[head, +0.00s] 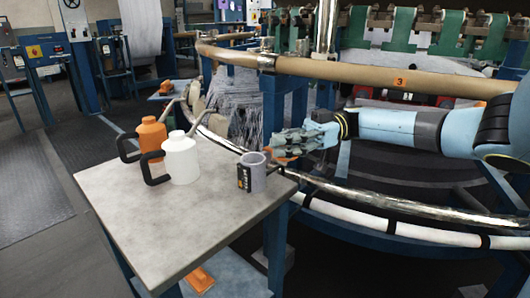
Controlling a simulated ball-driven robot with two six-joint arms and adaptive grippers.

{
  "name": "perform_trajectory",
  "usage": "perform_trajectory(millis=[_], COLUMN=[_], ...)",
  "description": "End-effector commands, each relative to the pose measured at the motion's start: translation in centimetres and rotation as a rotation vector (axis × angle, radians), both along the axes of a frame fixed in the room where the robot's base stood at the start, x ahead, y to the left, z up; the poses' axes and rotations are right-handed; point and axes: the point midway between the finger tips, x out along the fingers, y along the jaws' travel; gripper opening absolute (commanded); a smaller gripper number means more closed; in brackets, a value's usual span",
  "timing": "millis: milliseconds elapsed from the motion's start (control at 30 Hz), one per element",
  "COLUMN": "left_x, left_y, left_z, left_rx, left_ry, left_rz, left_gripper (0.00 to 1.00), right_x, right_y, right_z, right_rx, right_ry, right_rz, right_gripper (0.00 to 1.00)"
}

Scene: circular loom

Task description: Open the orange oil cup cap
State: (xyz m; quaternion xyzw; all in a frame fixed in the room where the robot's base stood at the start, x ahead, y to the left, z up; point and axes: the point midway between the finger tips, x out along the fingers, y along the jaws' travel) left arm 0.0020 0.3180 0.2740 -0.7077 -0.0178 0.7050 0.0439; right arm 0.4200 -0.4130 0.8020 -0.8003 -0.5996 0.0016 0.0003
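A small orange part (282,154), which may be the orange oil cup cap, shows just under the fingers of my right gripper (280,143). The gripper partly hides it, and I cannot tell whether they touch or whether the cap is open. My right arm comes in from the right, with the fingers pointing left, above the loom's metal ring. The fingers are small and overlap in the picture, so their opening is unclear. My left gripper is not in view.
A grey table (150,220) stands in front. The loom's tan rail (370,76) runs behind my arm. Blue posts stand around it.

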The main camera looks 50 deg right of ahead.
Motion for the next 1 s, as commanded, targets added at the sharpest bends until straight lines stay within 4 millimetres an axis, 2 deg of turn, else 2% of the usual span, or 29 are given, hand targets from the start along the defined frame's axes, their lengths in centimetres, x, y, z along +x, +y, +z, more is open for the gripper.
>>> perform_trajectory(millis=[33, 133, 600, 900, 967, 1000], left_x=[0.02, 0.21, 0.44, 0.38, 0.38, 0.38], left_y=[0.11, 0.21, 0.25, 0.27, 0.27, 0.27], left_z=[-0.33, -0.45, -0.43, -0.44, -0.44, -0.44], left_rx=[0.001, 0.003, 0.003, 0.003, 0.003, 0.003], left_ry=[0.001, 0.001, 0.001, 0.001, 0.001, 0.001], left_rz=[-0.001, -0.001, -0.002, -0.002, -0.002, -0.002], left_gripper=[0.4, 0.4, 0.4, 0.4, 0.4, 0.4], right_x=[-0.6, -0.87, -1.06, -0.93, -0.89, -0.87], right_y=[-0.29, -0.56, -0.76, -0.74, -0.73, -0.73], right_z=[-0.64, -0.53, -0.31, -0.17, -0.12, -0.1], right_rx=[-0.006, -0.004, -0.002, -0.001, -0.001, -0.001], right_ry=[0.013, 0.013, 0.01, 0.006, 0.004, 0.004], right_rz=[0.016, 0.03, 0.039, 0.038, 0.037, 0.037], right_gripper=[0.0, 0.0, 0.0, 0.4, 0.47, 0.47])
